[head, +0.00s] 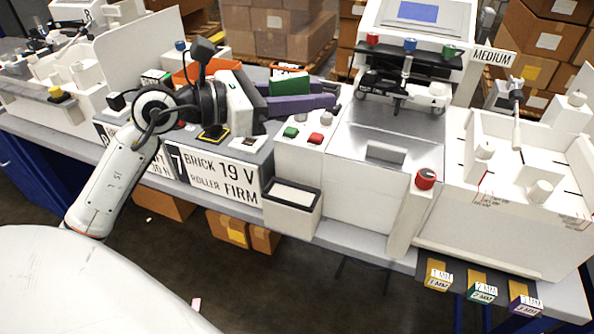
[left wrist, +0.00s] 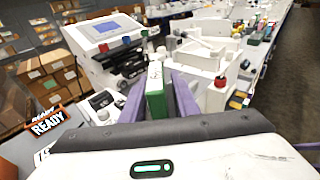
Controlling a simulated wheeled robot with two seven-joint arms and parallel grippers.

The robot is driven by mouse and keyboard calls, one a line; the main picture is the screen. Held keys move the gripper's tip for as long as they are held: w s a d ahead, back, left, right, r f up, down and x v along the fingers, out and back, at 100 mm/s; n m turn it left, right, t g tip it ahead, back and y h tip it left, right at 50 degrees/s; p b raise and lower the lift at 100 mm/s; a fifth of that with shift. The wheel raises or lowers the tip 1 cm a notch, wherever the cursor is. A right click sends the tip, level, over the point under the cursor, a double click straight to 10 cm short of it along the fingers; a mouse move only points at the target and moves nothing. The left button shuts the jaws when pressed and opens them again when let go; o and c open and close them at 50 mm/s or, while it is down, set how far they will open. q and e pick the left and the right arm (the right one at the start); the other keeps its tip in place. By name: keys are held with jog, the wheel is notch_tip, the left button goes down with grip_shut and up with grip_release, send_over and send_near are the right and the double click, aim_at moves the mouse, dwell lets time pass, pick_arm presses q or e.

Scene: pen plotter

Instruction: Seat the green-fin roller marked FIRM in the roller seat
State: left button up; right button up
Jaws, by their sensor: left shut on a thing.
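My left gripper (head: 325,103), with purple fingers, reaches right over the bench toward the plotter. In the left wrist view its fingers (left wrist: 158,100) are shut on a green-finned piece (left wrist: 156,92) with a pale top, which I take to be the green-fin roller. The green fin (head: 290,84) also shows behind the fingers in the head view; no FIRM mark is readable on it. A sign (head: 225,177) on the bench reads BRICK 19 V, ROLLER FIRM. I cannot tell which part is the roller seat.
The plotter has a black carriage (head: 408,58) with red, blue and green knobs, beside a MEDIUM sign (head: 493,57). A button panel (head: 302,137) and an open-topped white box (head: 292,208) stand before the gripper. A white tray unit (head: 520,245) is at right.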

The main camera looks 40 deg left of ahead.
pick_arm(q)
notch_tip(320, 180, down, 9)
jog(key=shift+b, duration=0.35)
jog(key=shift+f+b, duration=0.55)
jog(key=o, duration=1.1)
jog(key=shift+r, duration=0.15)
